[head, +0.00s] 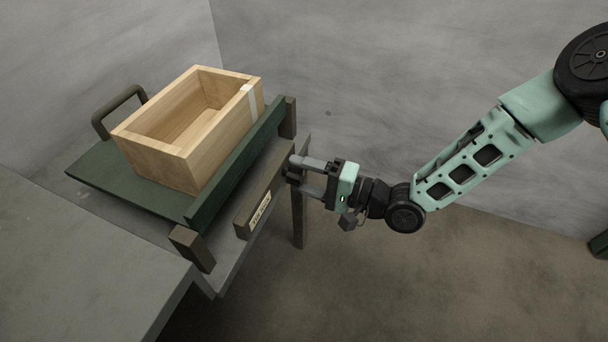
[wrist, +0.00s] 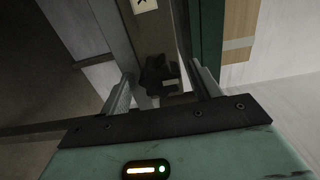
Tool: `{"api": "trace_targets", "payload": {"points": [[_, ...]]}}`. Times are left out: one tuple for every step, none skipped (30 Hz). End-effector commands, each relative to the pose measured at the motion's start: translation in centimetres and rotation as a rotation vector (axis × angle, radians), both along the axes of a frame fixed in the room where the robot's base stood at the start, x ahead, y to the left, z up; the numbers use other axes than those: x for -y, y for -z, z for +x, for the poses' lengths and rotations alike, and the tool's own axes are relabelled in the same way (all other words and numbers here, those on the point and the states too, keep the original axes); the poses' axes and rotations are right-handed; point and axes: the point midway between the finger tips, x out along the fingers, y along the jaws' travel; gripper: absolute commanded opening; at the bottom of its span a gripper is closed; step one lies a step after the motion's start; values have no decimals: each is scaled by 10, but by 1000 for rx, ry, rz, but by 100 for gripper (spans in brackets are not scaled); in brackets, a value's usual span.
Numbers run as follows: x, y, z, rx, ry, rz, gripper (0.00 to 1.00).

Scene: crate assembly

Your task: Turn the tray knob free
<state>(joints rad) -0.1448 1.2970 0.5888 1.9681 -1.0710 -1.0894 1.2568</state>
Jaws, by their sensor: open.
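The green tray (head: 92,172) rests on a grey stand and carries a wooden crate. A dark knob (wrist: 157,74) shows in the wrist view between the finger tips, by the end of a bar along the tray's front. My gripper (head: 296,171) is open at that end of the bar, with one finger on each side of the knob; its fingers also show in the wrist view (wrist: 163,84). I cannot tell whether the fingers touch the knob. In the head view the knob is mostly hidden by the fingers.
The open wooden crate (head: 150,152) has a pale strip at one corner. A brown bar (head: 278,186) with a white label (head: 260,210) runs along the stand's front, near dark posts (head: 192,248). A grey table (head: 70,270) fills the lower left. Floor right of the stand is clear.

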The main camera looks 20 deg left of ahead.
Motion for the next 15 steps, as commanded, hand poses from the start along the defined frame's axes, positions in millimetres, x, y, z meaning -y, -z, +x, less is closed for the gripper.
{"api": "trace_targets", "payload": {"points": [[0,0,0,0,0,0,63],[0,0,0,0,0,0,63],[0,0,0,0,0,0,63],[0,0,0,0,0,0,60],[0,0,0,0,0,0,52],[0,0,0,0,0,0,40],[0,0,0,0,0,0,32],[0,0,0,0,0,0,24],[0,0,0,0,0,0,20],[0,0,0,0,0,0,20],[0,0,0,0,0,0,20],[0,0,0,1,0,0,20],[1,0,0,2,0,0,20],[1,0,0,4,0,0,20],[1,0,0,8,0,-1,20]]}}
